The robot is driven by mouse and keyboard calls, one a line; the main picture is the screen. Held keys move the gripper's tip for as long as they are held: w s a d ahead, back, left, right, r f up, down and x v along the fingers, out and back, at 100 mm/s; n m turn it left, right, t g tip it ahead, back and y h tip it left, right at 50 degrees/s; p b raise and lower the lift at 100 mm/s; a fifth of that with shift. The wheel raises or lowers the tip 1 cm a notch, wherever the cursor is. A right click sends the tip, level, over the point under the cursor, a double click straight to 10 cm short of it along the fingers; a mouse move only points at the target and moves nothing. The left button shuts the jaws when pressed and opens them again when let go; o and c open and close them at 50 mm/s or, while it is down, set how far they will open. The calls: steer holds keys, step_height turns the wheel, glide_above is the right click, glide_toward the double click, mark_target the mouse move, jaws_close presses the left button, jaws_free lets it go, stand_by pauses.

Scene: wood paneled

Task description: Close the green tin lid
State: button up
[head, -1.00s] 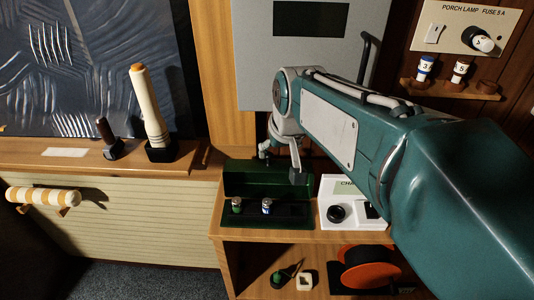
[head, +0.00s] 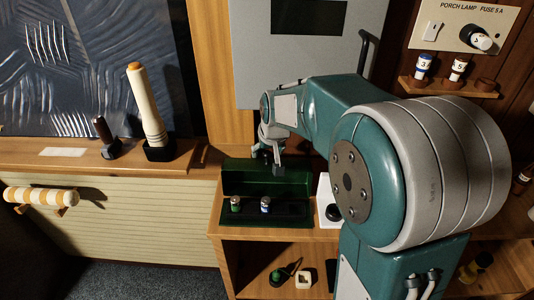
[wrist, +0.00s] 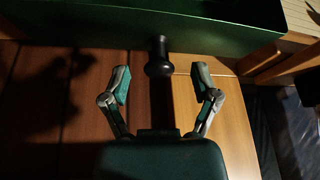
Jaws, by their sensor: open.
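The green tin (head: 283,222) sits on the wooden shelf with its lid (head: 245,180) standing up at the back, so the tin is open. A green-capped battery (head: 235,204) and a blue-and-white one (head: 265,205) stand in it. My gripper (head: 266,160) is at the lid's upper edge in the head view, partly hidden by my arm. In the wrist view my gripper (wrist: 162,82) has its two fingers spread. A dark round-ended knob (wrist: 159,58) lies between and just beyond them, near the green panel; I cannot tell whether they touch.
A white charger box (head: 326,205) is right of the tin, mostly hidden by my arm. A grey cabinet (head: 290,70) is on the wall behind. A cream torch (head: 148,110) stands on the left ledge. Small items (head: 300,279) lie on the lower shelf.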

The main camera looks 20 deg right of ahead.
steer(key=shift+w+f, duration=0.2)
steer(key=shift+f, duration=0.4)
jaws_close()
steer(key=shift+s, duration=0.15)
